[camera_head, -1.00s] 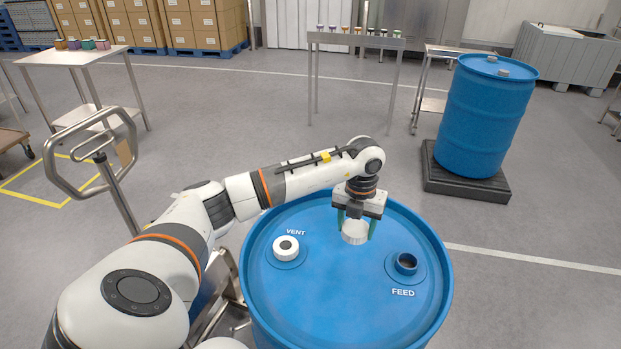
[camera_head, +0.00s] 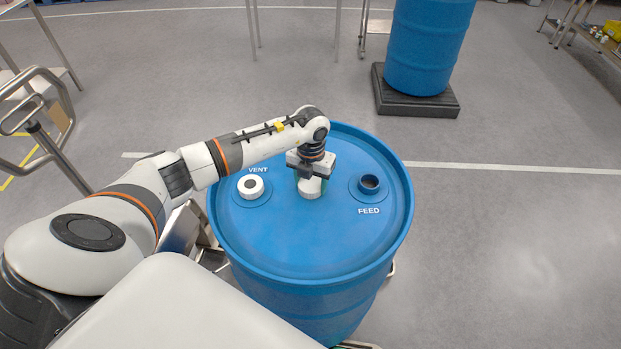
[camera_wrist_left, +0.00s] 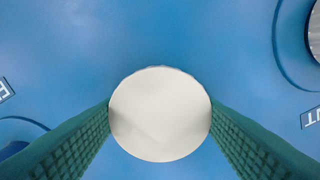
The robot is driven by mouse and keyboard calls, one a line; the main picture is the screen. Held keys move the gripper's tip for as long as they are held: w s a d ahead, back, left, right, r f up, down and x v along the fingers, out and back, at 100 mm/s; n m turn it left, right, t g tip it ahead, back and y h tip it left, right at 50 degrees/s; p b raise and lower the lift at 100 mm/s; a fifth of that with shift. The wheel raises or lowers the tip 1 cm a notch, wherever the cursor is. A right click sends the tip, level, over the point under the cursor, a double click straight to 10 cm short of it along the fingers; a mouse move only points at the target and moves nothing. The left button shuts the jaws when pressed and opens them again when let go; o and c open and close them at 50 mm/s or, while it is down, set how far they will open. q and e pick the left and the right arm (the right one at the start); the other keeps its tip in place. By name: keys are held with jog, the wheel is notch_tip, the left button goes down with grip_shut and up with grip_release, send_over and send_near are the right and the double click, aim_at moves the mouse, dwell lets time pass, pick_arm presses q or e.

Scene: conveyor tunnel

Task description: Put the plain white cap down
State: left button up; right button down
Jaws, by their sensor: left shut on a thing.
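The plain white cap (camera_head: 309,189) is between the fingers of my left gripper (camera_head: 311,183), over the middle of the blue drum's lid (camera_head: 300,235). In the left wrist view the cap (camera_wrist_left: 160,114) shows its plain white top, with a green finger pressed on each side. The cap is at or just above the lid; I cannot tell whether it touches. My right gripper is not in view.
A white cap with a dark centre (camera_head: 251,184) sits on the port marked VENT. The FEED port (camera_head: 370,183) is open and dark inside. The front of the lid is bare. Another blue drum (camera_head: 428,45) stands on a black pallet (camera_head: 415,100) behind.

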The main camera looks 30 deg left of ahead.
pick_arm(q)
jog(key=shift+f, duration=0.15)
jog(key=o, duration=1.2)
jog(key=shift+c, duration=0.2)
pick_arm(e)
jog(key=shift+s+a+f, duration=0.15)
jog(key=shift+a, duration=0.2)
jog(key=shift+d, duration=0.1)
